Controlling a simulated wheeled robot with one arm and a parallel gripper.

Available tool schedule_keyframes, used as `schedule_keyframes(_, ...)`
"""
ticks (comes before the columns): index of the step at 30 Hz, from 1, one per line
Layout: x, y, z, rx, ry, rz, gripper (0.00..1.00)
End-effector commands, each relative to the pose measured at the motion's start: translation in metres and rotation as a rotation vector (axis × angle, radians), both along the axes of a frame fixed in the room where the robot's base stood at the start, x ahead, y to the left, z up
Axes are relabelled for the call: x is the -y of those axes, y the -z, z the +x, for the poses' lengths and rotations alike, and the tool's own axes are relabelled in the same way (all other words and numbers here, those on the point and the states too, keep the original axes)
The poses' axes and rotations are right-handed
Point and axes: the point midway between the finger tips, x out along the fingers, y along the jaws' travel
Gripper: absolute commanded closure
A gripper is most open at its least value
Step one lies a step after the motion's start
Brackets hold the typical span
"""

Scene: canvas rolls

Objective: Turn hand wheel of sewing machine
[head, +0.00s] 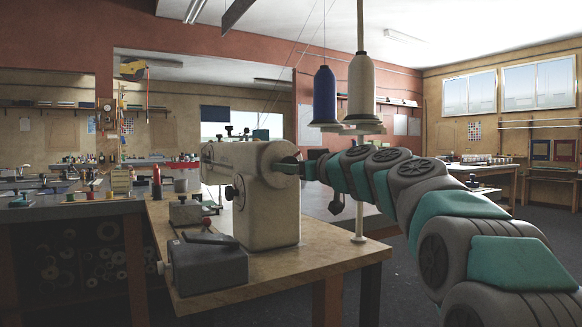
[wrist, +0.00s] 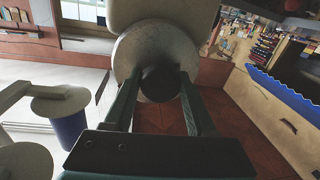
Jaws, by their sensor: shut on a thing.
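The cream sewing machine (head: 262,218) stands on a wooden table in the head view. Its pale round hand wheel (head: 279,157) is at the upper right end of the body, partly covered by my gripper (head: 299,168). The exact contact at the fingertips is partly in shadow.
A blue thread cone (head: 325,96) and a white thread cone (head: 362,86) stand on a pole stand just behind my arm. A grey box (head: 208,268) sits at the front of the wooden table (head: 285,272). Cluttered benches line the back left.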

Motion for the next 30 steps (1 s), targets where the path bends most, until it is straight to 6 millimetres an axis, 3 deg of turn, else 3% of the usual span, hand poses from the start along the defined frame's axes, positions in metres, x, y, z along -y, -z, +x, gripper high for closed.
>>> schedule_keyframes(5, -0.0008, 0.0002, -0.0004, -0.001, -0.002, -0.001, 0.99)
schedule_keyframes(17, -0.0016, 0.0019, -0.0008, -0.05, -0.003, 0.074, 0.99)
schedule_keyframes(30, -0.0017, 0.0012, -0.0009, -0.257, -0.003, 0.382, 0.99)
